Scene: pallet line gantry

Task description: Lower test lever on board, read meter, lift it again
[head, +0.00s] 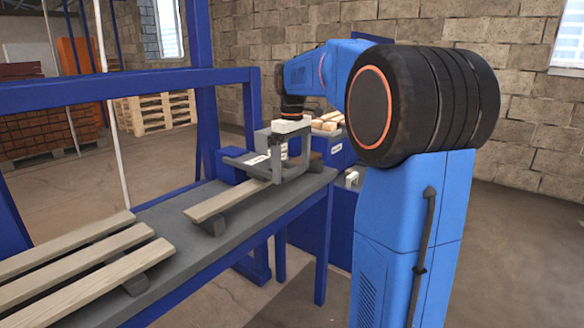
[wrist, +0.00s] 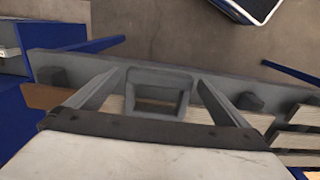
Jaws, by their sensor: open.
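My gripper (head: 293,177) points down over the far end of the workbench, its two grey fingers apart. In the wrist view my gripper (wrist: 158,83) shows the fingers spread, with a grey rectangular frame (wrist: 158,78) seen between them. I cannot tell whether they touch it. A long pale wooden board (head: 228,202) lies on dark supports, its far end under my gripper. A grey bracket with a white label (head: 246,162) stands beside my gripper. I cannot make out which part is the test lever. No meter reading can be made out.
The grey-topped workbench (head: 170,220) has blue legs and a tall blue gantry frame (head: 120,88) behind it. Several pale slats (head: 85,262) lie at its near left. A blue box (head: 234,166) sits by the bracket. Wooden pallets (head: 157,110) stand behind. Floor at right is clear.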

